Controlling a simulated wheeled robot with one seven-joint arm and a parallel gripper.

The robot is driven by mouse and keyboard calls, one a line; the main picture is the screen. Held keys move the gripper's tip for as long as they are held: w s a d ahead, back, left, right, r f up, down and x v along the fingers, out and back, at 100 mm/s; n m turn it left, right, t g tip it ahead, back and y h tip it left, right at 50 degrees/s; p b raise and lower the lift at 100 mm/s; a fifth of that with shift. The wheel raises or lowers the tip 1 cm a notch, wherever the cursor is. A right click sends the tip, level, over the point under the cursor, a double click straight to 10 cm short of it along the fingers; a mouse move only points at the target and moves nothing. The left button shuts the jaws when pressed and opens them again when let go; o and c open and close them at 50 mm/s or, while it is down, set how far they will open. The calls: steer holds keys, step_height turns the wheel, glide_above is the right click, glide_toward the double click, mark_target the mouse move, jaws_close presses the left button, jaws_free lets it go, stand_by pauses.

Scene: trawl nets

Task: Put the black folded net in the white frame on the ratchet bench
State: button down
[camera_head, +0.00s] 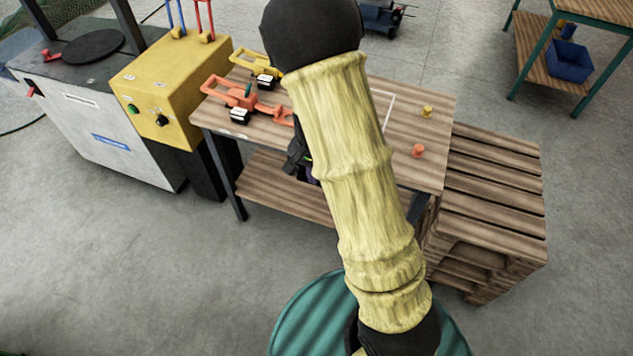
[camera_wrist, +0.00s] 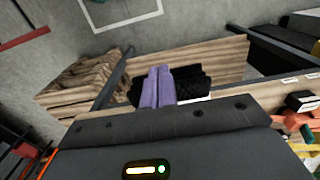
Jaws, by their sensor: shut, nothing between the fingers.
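The ratchet bench (camera_head: 440,112) is a wooden table with orange and yellow ratchet tools. Part of a white frame (camera_head: 389,113) shows on its top, right of my arm; my arm hides the rest. My gripper (camera_head: 312,174) is mostly hidden behind my arm, near the bench's front edge. In the wrist view its purple fingers (camera_wrist: 158,72) are shut together and empty. A black, quilted-looking bundle, apparently the folded net (camera_wrist: 194,84), shows just beyond and beside the fingers, with a white edge under it. I cannot tell whether they touch. The net cannot be made out in the head view.
Orange ratchets (camera_head: 248,97) lie on the bench's left part. A yellow piece (camera_head: 427,111) and an orange piece (camera_head: 418,151) stand at its right. Stacked pallets (camera_head: 495,200) adjoin it on the right. A yellow machine (camera_head: 165,90) stands left. The floor in front is clear.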

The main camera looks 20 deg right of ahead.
mark_target(301, 176)
steer(key=w+d+f, duration=0.2)
steer(key=w+f, duration=0.1)
steer(key=f, duration=0.6)
steer(key=shift+d+f, duration=0.2)
steer(key=shift+f, duration=0.2)
steer(key=shift+w+p, duration=0.2)
steer(key=shift+p, duration=0.1)
